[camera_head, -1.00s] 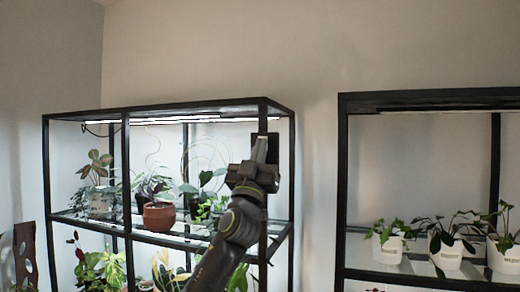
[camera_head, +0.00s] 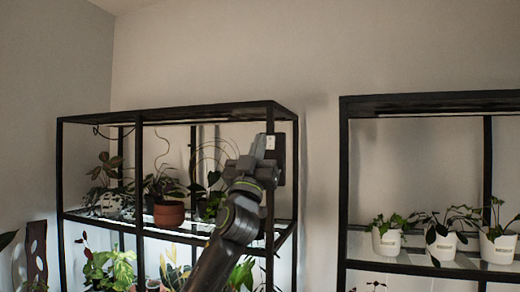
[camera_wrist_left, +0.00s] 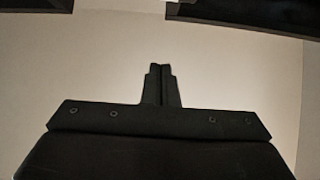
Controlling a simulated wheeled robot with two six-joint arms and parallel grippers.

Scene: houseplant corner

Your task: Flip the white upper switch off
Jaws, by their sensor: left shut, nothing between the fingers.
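The white upper switch (camera_head: 270,143) shows as a small pale patch on a dark switch plate (camera_head: 281,160) at the right front post of the left shelf. My left gripper (camera_head: 258,158) is just left of and below the switch and covers part of the plate. I cannot tell whether it touches the plate. In the left wrist view its fingers (camera_wrist_left: 160,84) are shut together with nothing between them, against plain wall. The upper light strip of the left shelf is dark. My right gripper is out of view.
The left shelf (camera_head: 190,108) holds a terracotta pot (camera_head: 169,214) and other plants; its lower level is lit. The right shelf (camera_head: 344,190) holds several white pots (camera_head: 386,243). Bare wall lies between the shelves.

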